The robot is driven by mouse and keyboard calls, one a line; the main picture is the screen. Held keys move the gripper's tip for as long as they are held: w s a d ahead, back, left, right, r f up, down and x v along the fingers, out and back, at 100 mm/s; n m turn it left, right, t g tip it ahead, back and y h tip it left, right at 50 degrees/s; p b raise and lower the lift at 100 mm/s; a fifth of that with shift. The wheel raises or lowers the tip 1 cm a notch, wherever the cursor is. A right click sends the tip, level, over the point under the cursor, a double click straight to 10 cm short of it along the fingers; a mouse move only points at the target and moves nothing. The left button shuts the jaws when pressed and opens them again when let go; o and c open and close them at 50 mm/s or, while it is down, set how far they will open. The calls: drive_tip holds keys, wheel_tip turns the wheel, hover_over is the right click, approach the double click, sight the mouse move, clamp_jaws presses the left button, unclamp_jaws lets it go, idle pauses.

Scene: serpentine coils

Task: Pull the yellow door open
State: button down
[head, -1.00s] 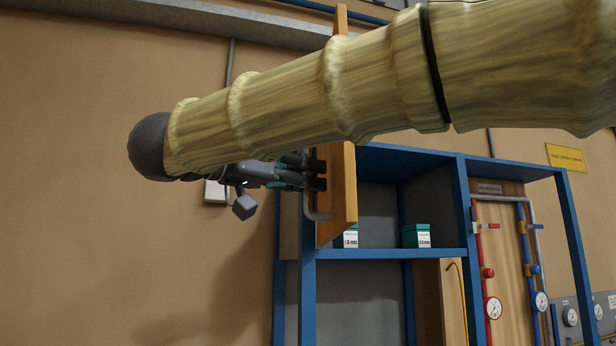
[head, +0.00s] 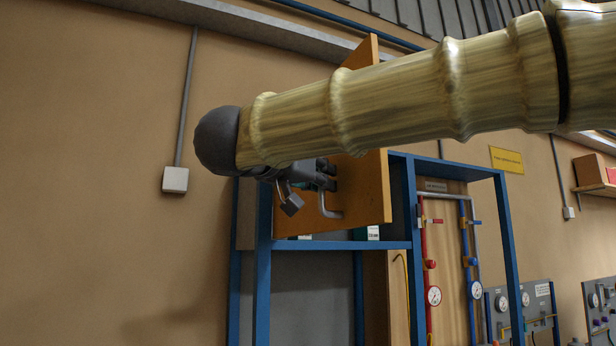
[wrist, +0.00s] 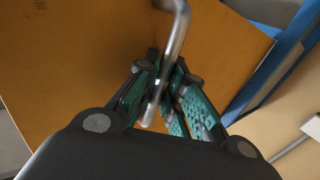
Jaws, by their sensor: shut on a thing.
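The yellow door (head: 368,190), an orange-yellow panel, stands swung out from the blue-framed cabinet, its outer face turned partly toward me in the head view. A bent metal handle (head: 329,213) sticks out from its face. My gripper (head: 328,178) is at the handle, partly hidden under my arm. In the wrist view the door (wrist: 85,60) fills the upper left. The handle (wrist: 176,40) runs down between the green-padded fingers of my gripper (wrist: 168,85), which are shut on it. The door's upper middle is hidden behind my arm in the head view.
The blue cabinet frame (head: 263,290) stands behind and below the door. Part of a green-and-white box (head: 373,233) shows on its shelf. Pipes with gauges (head: 433,295) are to the right. A white wall box (head: 175,179) is on the bare wall at left.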

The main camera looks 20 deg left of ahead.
idle(0.3)
drive_tip(key=c, duration=1.8)
unclamp_jaws()
drive_tip(key=shift+o, duration=0.2)
drive_tip(key=v, duration=1.2)
